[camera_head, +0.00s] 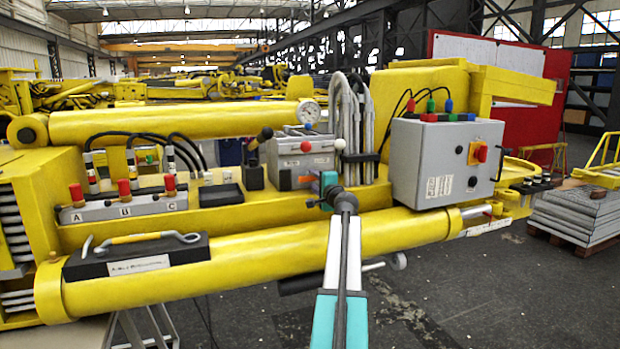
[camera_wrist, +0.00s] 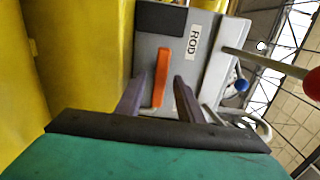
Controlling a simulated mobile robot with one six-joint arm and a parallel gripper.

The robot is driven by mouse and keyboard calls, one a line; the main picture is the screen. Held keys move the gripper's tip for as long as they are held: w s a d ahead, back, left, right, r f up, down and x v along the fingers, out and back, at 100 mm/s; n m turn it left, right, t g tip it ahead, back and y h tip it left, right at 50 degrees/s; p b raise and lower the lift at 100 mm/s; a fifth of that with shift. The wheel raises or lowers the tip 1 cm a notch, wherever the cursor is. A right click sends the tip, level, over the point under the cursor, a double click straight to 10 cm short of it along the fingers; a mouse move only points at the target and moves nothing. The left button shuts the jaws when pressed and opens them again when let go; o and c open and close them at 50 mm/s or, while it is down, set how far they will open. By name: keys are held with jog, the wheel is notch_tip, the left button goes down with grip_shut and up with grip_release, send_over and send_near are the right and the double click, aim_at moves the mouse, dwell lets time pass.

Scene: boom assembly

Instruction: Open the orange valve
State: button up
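The orange valve handle (camera_wrist: 160,77) is a slim bar on the face of a grey box (camera_wrist: 200,62) marked "ROD" in the wrist view. My gripper (camera_wrist: 160,98) is open, with one dark finger on each side of the handle's lower part. A gap shows between the handle and each finger; I cannot tell the depth between them.
A rod with a red ball (camera_wrist: 313,83) and a blue ball (camera_wrist: 241,85) stand right of the handle in the wrist view. The head view shows a control box (camera_head: 430,165) at right, a hose bundle (camera_head: 350,110) behind, and a lower yellow cylinder (camera_head: 240,262). Open floor lies front right.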

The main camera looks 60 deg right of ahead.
jog(key=shift+p+x, duration=0.35)
jog(key=shift+x, duration=1.1)
jog(key=c, duration=0.8)
jog(key=shift+a+f, duration=0.1)
jog(key=shift+a, duration=0.15)
grip_shut()
jog(key=shift+d+b, duration=0.2)
jog(key=shift+b, duration=0.15)
jog(key=shift+d+r+b, duration=0.1)
jog(key=shift+r+b, duration=0.15)
jog(key=shift+b, duration=0.05)
